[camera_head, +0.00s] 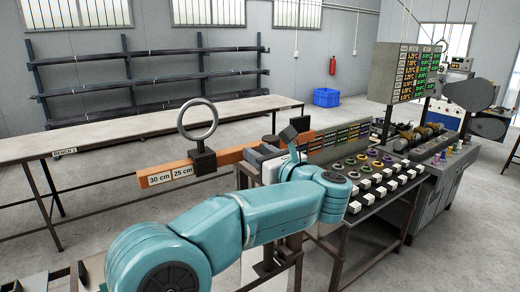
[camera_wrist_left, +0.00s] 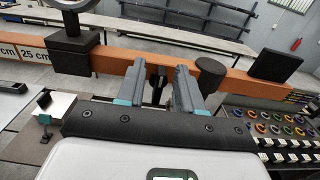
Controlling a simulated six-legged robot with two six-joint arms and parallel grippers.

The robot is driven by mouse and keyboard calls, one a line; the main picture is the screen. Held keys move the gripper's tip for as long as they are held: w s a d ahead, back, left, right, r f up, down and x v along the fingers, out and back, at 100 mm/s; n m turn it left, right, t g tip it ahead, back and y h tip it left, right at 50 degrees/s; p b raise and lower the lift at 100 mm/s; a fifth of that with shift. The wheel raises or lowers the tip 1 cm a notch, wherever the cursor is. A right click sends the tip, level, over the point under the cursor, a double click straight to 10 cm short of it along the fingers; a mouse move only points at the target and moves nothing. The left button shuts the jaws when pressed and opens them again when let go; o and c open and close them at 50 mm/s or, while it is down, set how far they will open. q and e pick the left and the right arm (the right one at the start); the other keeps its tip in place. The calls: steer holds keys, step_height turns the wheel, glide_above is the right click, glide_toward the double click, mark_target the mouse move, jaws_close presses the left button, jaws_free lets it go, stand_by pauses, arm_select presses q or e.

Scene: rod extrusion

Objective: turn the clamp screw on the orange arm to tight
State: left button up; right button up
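The orange arm (camera_head: 230,156) is a long bar marked 30 cm and 25 cm; it also crosses the left wrist view (camera_wrist_left: 120,62). A black clamp block (camera_head: 203,162) with an upright grey ring sits on it; the block also shows in the left wrist view (camera_wrist_left: 68,55). My left gripper (camera_head: 283,145) is at the bar, mostly hidden behind my wrist. In the left wrist view its two grey fingers (camera_wrist_left: 157,88) are apart. A small dark piece, perhaps the clamp screw (camera_wrist_left: 157,82), shows between them, with gaps; contact cannot be told. My right gripper is not in view.
A black knob (camera_wrist_left: 211,72) and a black plate (camera_wrist_left: 276,66) stand on the bar right of the fingers. A bench (camera_head: 375,190) with coloured rings and white blocks is at right. A long table (camera_head: 100,138) stands behind. A blue crate (camera_head: 326,97) sits farther back.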

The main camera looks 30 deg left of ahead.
arm_select(q)
steer(key=shift+d, duration=0.1)
steer(key=shift+w, duration=0.1)
steer(key=c, duration=0.4)
jaws_close()
steer(key=shift+f, duration=0.1)
